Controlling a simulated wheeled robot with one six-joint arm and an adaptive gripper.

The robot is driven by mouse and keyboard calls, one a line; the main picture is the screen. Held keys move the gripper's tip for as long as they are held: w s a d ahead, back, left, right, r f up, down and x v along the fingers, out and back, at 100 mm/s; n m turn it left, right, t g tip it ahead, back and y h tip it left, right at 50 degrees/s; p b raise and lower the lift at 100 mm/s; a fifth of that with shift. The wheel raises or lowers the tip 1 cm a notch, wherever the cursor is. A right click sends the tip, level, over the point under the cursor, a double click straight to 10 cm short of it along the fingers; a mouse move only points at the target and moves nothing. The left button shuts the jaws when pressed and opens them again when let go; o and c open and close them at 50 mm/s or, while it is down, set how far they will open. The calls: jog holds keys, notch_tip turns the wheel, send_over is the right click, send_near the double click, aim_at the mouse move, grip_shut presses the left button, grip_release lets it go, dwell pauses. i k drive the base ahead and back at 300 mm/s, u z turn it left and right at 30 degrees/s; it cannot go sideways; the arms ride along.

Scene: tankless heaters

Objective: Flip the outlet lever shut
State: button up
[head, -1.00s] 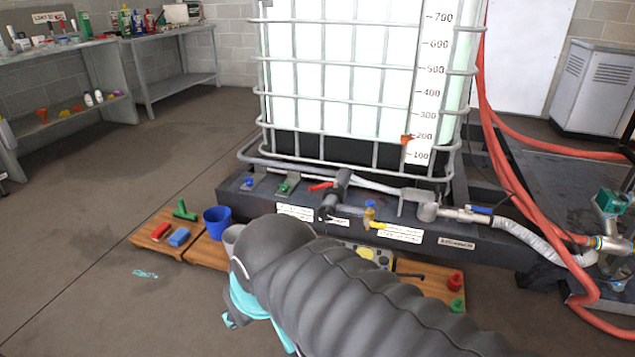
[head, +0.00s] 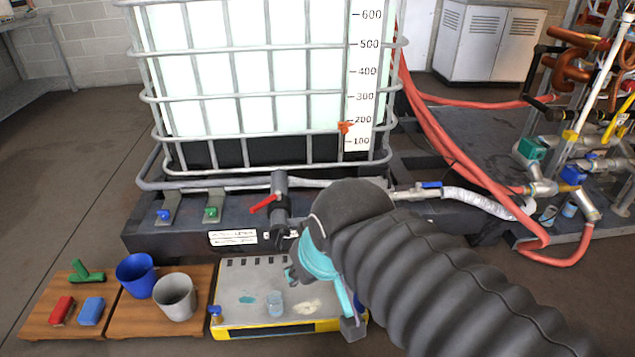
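The outlet valve (head: 281,195) is a dark grey fitting at the lower front of the white caged tank (head: 240,70). Its red lever (head: 263,203) sticks out to the left of the valve body, with its free end a little lower. My teal and grey gripper (head: 320,299) hangs below and to the right of the valve, above the grey drip tray. Its fingers look spread apart, with nothing seen between them. It is clear of the lever in this picture. My dark arm hides part of the black base to the right of the valve.
A blue cup (head: 136,276) and grey cup (head: 175,297) stand on a wooden board. The yellow-edged tray (head: 240,333) lies below. Red hoses (head: 440,140) run at right.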

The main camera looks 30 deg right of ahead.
aim_at(276, 196)
jog(key=z, duration=0.15)
jog(key=i, duration=0.1)
jog(key=k, duration=1.3)
jog(key=u, duration=0.75)
jog(key=i, duration=1.6)
jog(key=z, duration=0.7)
jog(key=i, duration=0.65)
jog(key=z, duration=0.55)
